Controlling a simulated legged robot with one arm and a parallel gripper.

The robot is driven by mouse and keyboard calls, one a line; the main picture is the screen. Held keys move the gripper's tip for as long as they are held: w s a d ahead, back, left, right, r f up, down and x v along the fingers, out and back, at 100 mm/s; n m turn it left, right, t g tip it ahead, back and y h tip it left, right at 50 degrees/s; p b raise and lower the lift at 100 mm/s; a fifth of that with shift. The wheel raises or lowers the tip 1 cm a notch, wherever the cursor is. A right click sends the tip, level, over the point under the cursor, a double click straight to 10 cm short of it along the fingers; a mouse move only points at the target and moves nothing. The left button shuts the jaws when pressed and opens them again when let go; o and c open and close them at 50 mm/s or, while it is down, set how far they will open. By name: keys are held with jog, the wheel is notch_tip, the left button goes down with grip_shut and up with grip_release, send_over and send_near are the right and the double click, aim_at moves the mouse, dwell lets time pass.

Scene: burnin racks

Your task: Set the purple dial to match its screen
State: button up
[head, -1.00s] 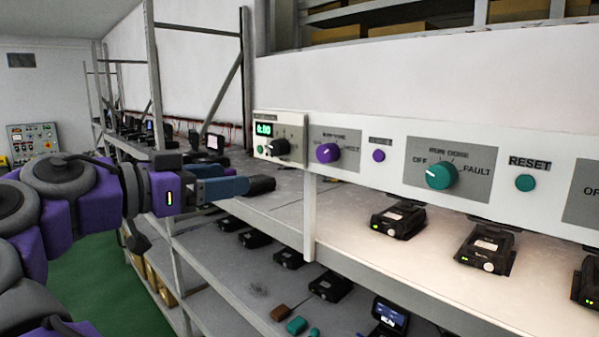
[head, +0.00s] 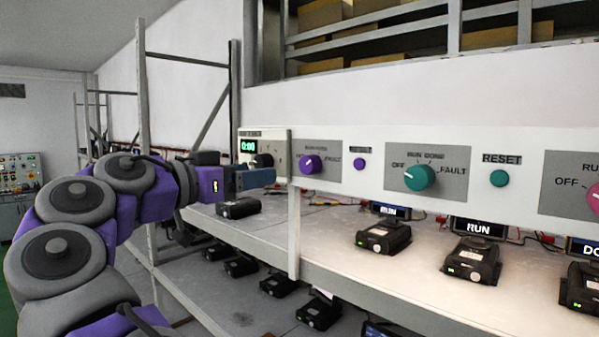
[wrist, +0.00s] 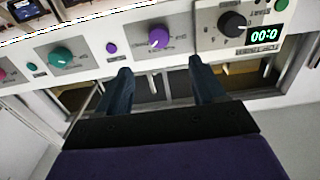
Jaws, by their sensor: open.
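The purple dial (head: 312,164) sits on a grey plate on the white panel, and it also shows in the wrist view (wrist: 158,37). A smaller purple button (head: 359,164) is to its right. A small green-lit screen (head: 248,146) on the box at the panel's left end reads 0:00, with a black knob (head: 262,160) beside it. My gripper (head: 262,179) is just left of and below the purple dial in the head view. In the wrist view its two fingers (wrist: 158,84) are apart and empty, below the dial in the picture and not touching it.
A teal dial (head: 419,178) and teal reset button (head: 499,178) are further right on the panel. Black devices, some with RUN screens (head: 478,229), stand on the shelf below. A shelf post (head: 294,235) stands under the panel near my gripper.

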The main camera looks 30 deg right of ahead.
aim_at(305, 167)
jog(key=x, duration=1.4)
jog(key=shift+s, duration=0.1)
jog(key=shift+c, duration=0.2)
jog(key=shift+a, duration=0.1)
jog(key=c, duration=1)
jog(key=shift+p, duration=0.3)
